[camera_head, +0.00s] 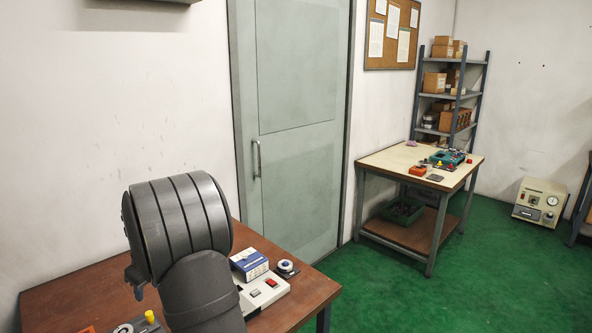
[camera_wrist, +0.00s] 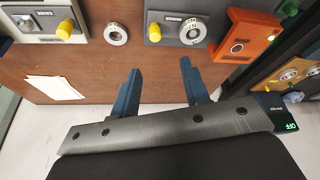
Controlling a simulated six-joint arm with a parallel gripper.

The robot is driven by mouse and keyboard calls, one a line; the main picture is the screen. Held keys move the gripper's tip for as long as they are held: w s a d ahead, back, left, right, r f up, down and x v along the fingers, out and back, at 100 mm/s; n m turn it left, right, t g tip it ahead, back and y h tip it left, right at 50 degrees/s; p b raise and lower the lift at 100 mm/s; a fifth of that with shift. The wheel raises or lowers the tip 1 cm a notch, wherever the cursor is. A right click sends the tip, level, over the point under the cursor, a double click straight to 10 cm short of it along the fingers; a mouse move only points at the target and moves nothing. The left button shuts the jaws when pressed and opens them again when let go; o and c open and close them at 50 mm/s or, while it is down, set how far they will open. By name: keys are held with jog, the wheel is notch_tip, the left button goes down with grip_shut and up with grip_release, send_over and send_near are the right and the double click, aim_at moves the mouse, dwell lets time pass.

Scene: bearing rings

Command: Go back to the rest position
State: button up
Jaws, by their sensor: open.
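My gripper (camera_wrist: 157,80) shows in the wrist view with its two blue fingers apart and nothing between them. It hangs over the near edge of the brown table (camera_wrist: 150,60). A loose metal ring (camera_wrist: 107,33) lies flat on the table beyond the fingers. Another ring (camera_wrist: 183,33) sits on a grey block with a yellow knob. In the head view my dark grey arm is over the left side of the brown table (camera_head: 85,298) and hides much of it; the gripper is mostly hidden behind the arm.
An orange block (camera_wrist: 243,35) stands at the right in the wrist view, and white paper (camera_wrist: 54,88) lies at the left. In the head view a blue and white box (camera_head: 249,264) and a control box with a red button (camera_head: 262,290) stand beside my arm. A workbench (camera_head: 420,168) is farther right.

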aim_at(148, 324)
jog(key=a+f+n, duration=0.2)
jog(key=f, duration=0.2)
jog(key=w+a+f+n+g+h, duration=0.1)
jog(key=f+n, duration=0.2)
jog(key=f, duration=0.2)
jog(key=a+f+n+g, duration=0.1)
jog(key=a+f+n, duration=0.1)
jog(key=f, duration=0.3)
jog(key=shift+w+a+f+n, duration=0.15)
jog(key=shift+w+a+n, duration=0.05)
jog(key=shift+a+n, duration=0.2)
jog(key=shift+r, duration=0.35)
jog(key=shift+c, duration=0.8)
notch_tip(148, 324, up, 10)
jog(key=h, duration=0.3)
jog(key=f, duration=1)
jog(key=shift+w+d+f, duration=0.25)
jog(key=shift+w+d, duration=0.05)
jog(key=shift+w, duration=0.1)
jog(key=c, duration=0.7)
